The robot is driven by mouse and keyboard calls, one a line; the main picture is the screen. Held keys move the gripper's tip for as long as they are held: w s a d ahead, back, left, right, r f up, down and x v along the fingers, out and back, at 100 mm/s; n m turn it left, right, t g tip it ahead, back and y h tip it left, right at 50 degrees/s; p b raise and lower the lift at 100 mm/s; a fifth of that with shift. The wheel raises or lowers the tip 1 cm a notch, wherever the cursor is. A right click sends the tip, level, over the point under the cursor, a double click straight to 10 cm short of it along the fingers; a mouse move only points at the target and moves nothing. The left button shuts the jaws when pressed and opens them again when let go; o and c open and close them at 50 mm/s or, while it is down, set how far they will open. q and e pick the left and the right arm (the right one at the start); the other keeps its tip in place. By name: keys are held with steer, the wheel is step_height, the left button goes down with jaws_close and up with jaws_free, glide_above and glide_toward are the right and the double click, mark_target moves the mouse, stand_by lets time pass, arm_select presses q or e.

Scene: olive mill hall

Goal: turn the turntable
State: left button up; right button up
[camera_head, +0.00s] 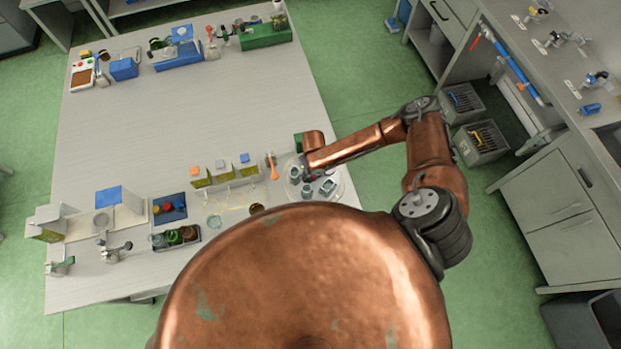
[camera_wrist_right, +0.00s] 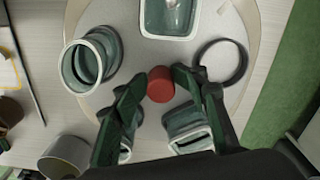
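The turntable (camera_wrist_right: 116,22) is a round pale disc with a raised rim. In the head view the turntable (camera_head: 343,192) lies at the table's right edge, partly hidden by my arm and body. A short red cylindrical knob (camera_wrist_right: 160,86) stands near its middle. Several greenish vessels sit around the knob, including a round-mouthed one (camera_wrist_right: 88,62) and a square one (camera_wrist_right: 170,16). My right gripper (camera_wrist_right: 156,80) is open, its two fingers on either side of the knob, with a small gap visible on the left. In the head view the right gripper (camera_head: 308,176) is over the turntable. My left gripper is out of view.
A dark ring (camera_wrist_right: 222,62) lies on the disc's right part. A metal cup (camera_wrist_right: 64,156) stands just off the disc at lower left. The table (camera_head: 200,115) has a wide clear middle. A blue box (camera_head: 124,69) and other items line its far edge. Grey cabinets (camera_head: 560,190) stand at right.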

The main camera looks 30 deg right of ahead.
mark_target(314, 174)
steer(key=shift+s+f, duration=0.15)
steer(key=shift+s, duration=0.15)
steer(key=r+p, duration=0.7)
steer(key=r, duration=0.1)
steer(key=shift+w+r+p, duration=0.25)
steer(key=shift+w+p, duration=0.05)
steer(key=shift+p, duration=0.05)
steer(key=shift+f, duration=0.1)
